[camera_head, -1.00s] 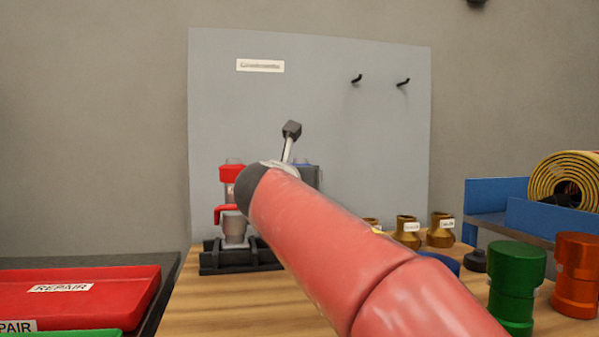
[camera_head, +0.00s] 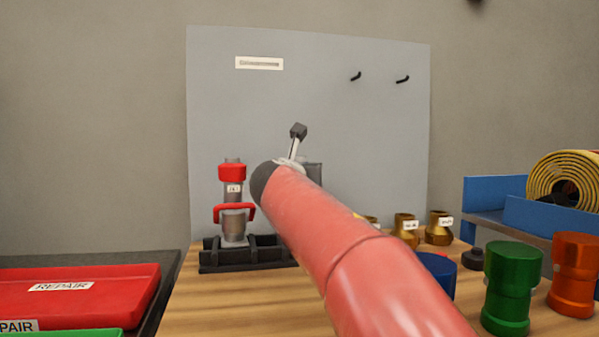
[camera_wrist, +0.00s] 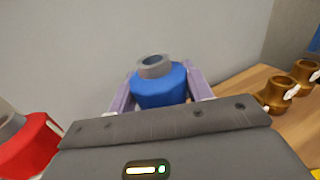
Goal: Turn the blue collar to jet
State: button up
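The blue collar (camera_wrist: 160,87) shows in the wrist view with a grey ring-shaped mouth (camera_wrist: 154,66) on top. My gripper (camera_wrist: 161,75) has one finger on each side of the collar, very near its sides. I cannot tell whether the fingers press on it. In the head view my red arm hides the collar and the gripper fingers.
A red-collared nozzle (camera_head: 232,172) stands upright in a black rack (camera_head: 225,258) to the left; its red part (camera_wrist: 28,148) also shows in the wrist view. Brass fittings (camera_head: 406,230) stand to the right. Green (camera_head: 512,285) and orange (camera_head: 575,275) fittings are at the front right. A red tray (camera_head: 110,290) is at the left.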

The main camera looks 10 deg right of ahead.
jog(key=shift+c, duration=0.8)
jog(key=m+g+h+p, duration=0.2)
jog(key=h, duration=0.1)
jog(key=shift+w+r+m+h+p, duration=0.1)
jog(key=shift+r+m+h+p, duration=0.05)
jog(key=shift+m+h+p, duration=0.2)
jog(key=shift+f+m+g+h+p, duration=0.2)
jog(key=shift+m+g+h+p, duration=0.25)
jog(key=shift+m+g+h, duration=0.55)
jog(key=o, duration=1)
jog(key=shift+b+v, duration=0.5)
jog(key=shift+v, duration=3.45)
jog(key=shift+d, duration=0.1)
